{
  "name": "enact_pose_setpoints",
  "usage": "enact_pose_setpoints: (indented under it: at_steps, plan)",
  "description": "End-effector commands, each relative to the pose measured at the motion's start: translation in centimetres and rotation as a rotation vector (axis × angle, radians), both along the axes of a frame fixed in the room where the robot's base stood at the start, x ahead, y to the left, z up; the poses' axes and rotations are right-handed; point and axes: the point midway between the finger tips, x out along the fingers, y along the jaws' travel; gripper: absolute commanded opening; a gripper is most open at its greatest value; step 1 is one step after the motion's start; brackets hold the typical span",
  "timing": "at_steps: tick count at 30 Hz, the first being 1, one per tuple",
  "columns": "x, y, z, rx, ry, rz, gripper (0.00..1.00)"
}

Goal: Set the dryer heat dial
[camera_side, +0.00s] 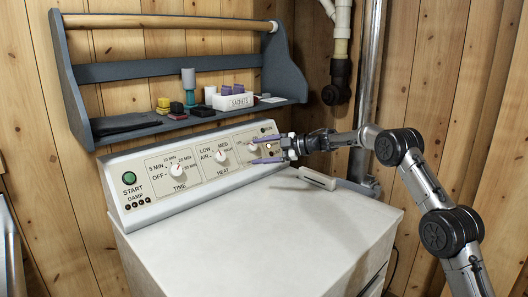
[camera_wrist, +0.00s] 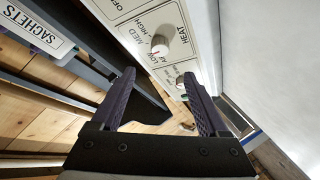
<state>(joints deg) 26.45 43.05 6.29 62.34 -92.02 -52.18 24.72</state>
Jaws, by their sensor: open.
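The dryer (camera_side: 260,225) has a sloped control panel. Its heat dial (camera_side: 221,155) is a white knob in the middle section, among AIR, LOW, MED and HIGH labels. The heat dial also shows in the wrist view (camera_wrist: 159,47), with a small red mark, just beyond and above the fingertips. My gripper (camera_side: 253,151) is open and empty, to the right of the heat dial, its purple fingers pointing left in front of the panel's right section. They hide part of that section. In the wrist view my gripper (camera_wrist: 160,73) has nothing between its fingers.
The time dial (camera_side: 178,169) and green start button (camera_side: 129,178) are farther left. A blue-grey shelf (camera_side: 180,71) holding a sachets box (camera_side: 233,101) and small items hangs above the panel. A pale bar-like object (camera_side: 317,179) lies on the dryer's right. The dryer top is otherwise clear.

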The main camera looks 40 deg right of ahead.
Motion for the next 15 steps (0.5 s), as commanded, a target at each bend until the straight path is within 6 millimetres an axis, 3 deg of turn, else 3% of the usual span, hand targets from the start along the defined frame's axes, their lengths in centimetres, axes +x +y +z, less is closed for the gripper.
enact_pose_setpoints:
  at_steps: [5,15]
  plan:
    - [-0.93,-0.50,0.19,0.002,0.001,-0.001,0.77]
    - [-0.97,-0.51,0.25,-0.003,-0.003,0.001,0.78]
